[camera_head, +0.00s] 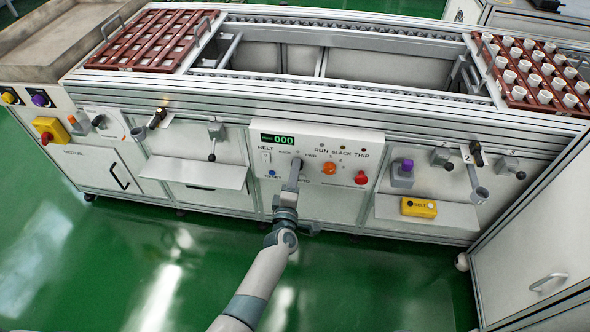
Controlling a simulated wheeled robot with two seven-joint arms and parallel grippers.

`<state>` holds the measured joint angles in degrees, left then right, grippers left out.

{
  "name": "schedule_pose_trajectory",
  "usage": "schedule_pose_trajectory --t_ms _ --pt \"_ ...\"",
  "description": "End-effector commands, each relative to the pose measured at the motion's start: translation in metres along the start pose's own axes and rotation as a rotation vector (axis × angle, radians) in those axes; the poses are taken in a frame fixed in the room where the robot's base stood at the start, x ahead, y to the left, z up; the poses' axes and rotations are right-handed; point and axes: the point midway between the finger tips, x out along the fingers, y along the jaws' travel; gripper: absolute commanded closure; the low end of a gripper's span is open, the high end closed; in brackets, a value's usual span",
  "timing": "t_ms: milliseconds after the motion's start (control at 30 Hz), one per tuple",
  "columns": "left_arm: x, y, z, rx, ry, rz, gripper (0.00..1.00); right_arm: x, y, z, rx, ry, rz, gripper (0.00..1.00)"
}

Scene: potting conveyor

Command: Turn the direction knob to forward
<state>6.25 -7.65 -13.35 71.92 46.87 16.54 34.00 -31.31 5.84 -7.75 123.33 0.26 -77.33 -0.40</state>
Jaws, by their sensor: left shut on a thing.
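The white control panel (372,148) on the conveyor's front has a green display (277,140) reading 000. The direction knob sits between the BACK and FWD labels and is mostly hidden behind my left gripper (298,165). The left gripper reaches up to the panel from below and is shut on the knob. I cannot tell which way the knob points. My right gripper is not in view.
To the right on the panel are an orange knob (329,168) and a red button (361,178). A blue button (271,173) is at lower left. Shelves (195,171) stick out on both sides; a yellow box (419,208) lies on the right one. The green floor in front is clear.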

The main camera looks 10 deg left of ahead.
Motion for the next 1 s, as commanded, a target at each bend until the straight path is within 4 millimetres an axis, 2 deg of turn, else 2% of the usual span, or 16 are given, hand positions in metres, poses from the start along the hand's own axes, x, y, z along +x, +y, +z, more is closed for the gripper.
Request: schedule_pose_trajectory --t_ms 300,767,800,833,867,1000 --pt "-0.001 -0.001 0.001 0.124 -0.001 -0.002 0.93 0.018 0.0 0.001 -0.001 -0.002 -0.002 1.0" --pt "-0.001 -0.002 0.001 0.141 -0.001 -0.003 0.93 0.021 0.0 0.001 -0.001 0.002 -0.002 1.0" --pt "-0.001 -0.001 0.001 0.141 -0.002 -0.003 0.64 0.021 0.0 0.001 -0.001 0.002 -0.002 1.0" --pt "-0.001 -0.001 0.001 0.14 -0.001 -0.002 0.57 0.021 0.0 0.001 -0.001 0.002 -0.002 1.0" --pt "-0.001 -0.001 0.001 0.14 -0.001 -0.002 0.52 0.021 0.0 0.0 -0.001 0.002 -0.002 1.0" --pt "-0.001 -0.001 0.0 0.14 -0.001 -0.001 0.52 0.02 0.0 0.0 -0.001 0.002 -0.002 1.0"
